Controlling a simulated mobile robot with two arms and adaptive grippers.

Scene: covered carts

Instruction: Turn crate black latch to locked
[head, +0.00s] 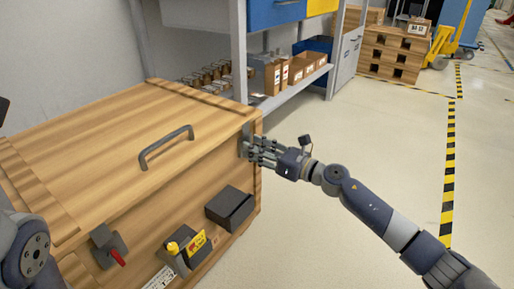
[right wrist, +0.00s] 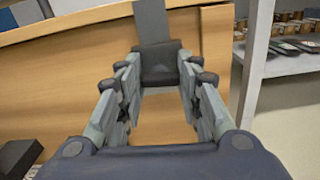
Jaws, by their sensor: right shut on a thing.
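The wooden crate (head: 190,190) stands at the left, its lid (head: 95,135) down, with a grey handle (head: 167,147) on top. The black latch (right wrist: 160,62), on a grey plate, sits near the crate's right upper corner; in the head view my fingers mostly hide it. My right gripper (head: 250,150) is at that corner. In the right wrist view its fingers (right wrist: 158,80) close around the black latch from both sides. The latch's locked or unlocked state cannot be told. Part of my left arm shows at the lower left; its gripper is out of view.
A second grey latch with a red lever (head: 113,252), a yellow-labelled device (head: 188,248) and a black box (head: 230,207) are on the crate's front. A shelf with small boxes (head: 296,70) stands close behind. The floor at the right is open.

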